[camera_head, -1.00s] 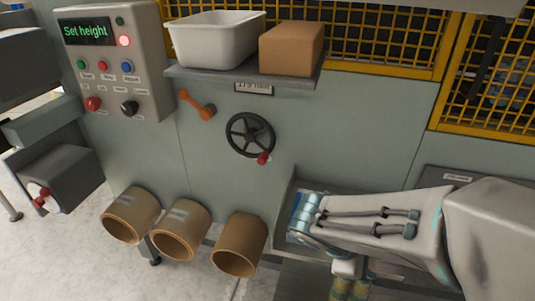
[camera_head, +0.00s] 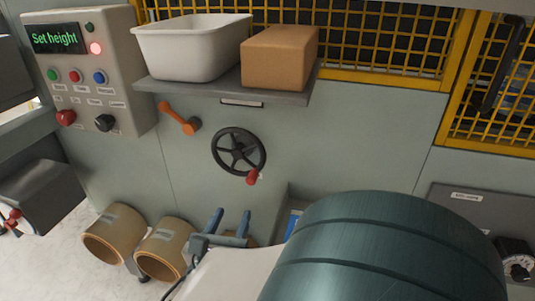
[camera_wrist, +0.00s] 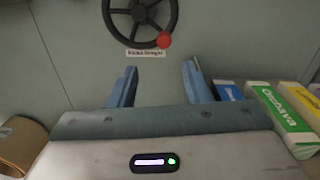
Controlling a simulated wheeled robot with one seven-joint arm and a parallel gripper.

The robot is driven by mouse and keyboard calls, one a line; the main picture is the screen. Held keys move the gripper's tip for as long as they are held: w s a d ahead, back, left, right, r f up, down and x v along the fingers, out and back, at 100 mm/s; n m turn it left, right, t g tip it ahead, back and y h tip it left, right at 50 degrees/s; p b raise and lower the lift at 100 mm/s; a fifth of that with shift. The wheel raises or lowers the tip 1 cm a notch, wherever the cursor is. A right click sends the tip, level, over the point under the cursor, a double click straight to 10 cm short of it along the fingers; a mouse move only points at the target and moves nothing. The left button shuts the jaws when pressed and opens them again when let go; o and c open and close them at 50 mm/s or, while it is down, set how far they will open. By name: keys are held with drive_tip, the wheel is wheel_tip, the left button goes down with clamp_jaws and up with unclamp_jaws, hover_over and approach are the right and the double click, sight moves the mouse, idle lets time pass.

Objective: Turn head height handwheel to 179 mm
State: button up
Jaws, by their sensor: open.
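The head height handwheel (camera_head: 238,152) is a black spoked wheel on the grey-green machine wall, with a red knob (camera_head: 253,177) at its lower right. In the wrist view the handwheel (camera_wrist: 140,12) shows at the top, partly cut off, with its red knob (camera_wrist: 164,40) at the lower right. A small label sits just below the wheel there. My gripper (camera_head: 232,215) is open and empty, below the handwheel and apart from it. In the wrist view its two blue fingers (camera_wrist: 158,80) point up toward the wheel.
A shelf (camera_head: 220,88) above the wheel holds a white bin (camera_head: 192,48) and a brown box (camera_head: 279,58). An orange lever (camera_head: 180,118) sits left of the wheel. The control panel (camera_head: 88,70) reads "Set height". Cardboard tubes (camera_head: 113,232) stand low left. Colourful cartons (camera_wrist: 280,118) lie right of my gripper.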

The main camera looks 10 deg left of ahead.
sight(250, 182)
drive_tip(key=w, duration=0.9)
drive_tip(key=w+d, duration=0.1)
drive_tip(key=w, duration=0.3)
drive_tip(key=shift+w+d, duration=0.1)
drive_tip(key=shift+w, duration=0.1)
